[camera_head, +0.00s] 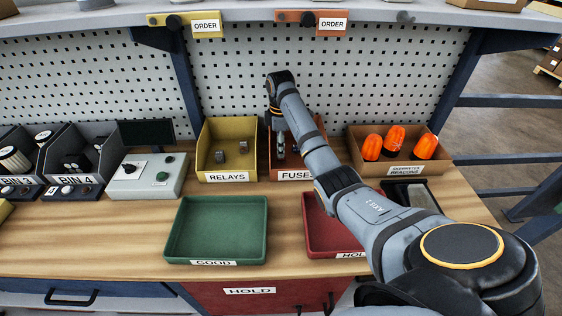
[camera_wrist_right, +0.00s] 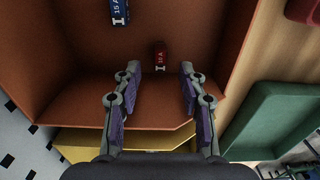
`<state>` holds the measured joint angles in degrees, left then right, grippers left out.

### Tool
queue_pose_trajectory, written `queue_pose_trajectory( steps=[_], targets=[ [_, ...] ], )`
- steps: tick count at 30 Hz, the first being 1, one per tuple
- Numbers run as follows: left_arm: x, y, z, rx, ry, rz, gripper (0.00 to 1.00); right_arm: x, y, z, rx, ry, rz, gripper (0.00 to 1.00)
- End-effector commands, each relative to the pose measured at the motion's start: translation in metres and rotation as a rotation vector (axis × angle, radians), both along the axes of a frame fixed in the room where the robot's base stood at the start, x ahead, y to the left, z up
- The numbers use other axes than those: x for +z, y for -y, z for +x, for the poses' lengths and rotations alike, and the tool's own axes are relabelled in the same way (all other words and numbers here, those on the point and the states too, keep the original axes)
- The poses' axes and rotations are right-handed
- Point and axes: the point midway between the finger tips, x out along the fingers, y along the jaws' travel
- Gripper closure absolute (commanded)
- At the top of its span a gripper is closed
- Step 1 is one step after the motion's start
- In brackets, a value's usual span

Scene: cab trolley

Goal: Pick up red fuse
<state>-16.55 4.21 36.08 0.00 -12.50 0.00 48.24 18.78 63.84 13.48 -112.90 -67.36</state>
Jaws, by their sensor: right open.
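The red fuse (camera_wrist_right: 160,55), marked 10 A, lies on the floor of the orange-brown fuses bin (camera_wrist_right: 87,100) in the right wrist view. A blue fuse (camera_wrist_right: 118,12), marked 15 A, lies in the same bin at the top edge of that view. My right gripper (camera_wrist_right: 160,70) is open, its fingers on either side of the line to the red fuse and apart from it. In the head view my right gripper (camera_head: 281,147) points down into the fuses bin (camera_head: 292,175), and my arm hides much of the bin and the fuses. My left gripper is not in view.
The yellow relays bin (camera_head: 226,178) stands just left of the fuses bin. A bin of orange beacons (camera_head: 400,170) stands to the right. A green tray (camera_head: 215,259) and a red tray (camera_head: 318,250) lie in front. A pegboard (camera_head: 310,80) rises behind.

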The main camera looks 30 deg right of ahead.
Motion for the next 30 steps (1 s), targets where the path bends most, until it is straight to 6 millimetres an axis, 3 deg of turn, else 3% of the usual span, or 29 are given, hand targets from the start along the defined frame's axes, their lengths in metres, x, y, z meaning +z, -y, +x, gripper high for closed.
queue_pose_trajectory(
  steps=[3,7,15,24,30],
  targets=[
    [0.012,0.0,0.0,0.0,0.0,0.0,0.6,-0.019,0.002,-0.002,-0.001,-0.008,0.001,0.58],
    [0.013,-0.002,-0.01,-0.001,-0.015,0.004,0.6,-0.038,0.002,-0.001,-0.001,-0.005,0.001,0.58],
    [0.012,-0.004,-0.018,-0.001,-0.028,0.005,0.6,-0.045,0.002,-0.001,0.0,-0.002,0.0,0.58],
    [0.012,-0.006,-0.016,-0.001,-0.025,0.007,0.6,-0.044,0.002,-0.001,0.0,-0.002,0.0,0.99],
    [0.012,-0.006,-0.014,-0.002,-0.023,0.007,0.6,-0.044,0.002,-0.001,0.0,-0.002,0.0,1.0]
  ],
)
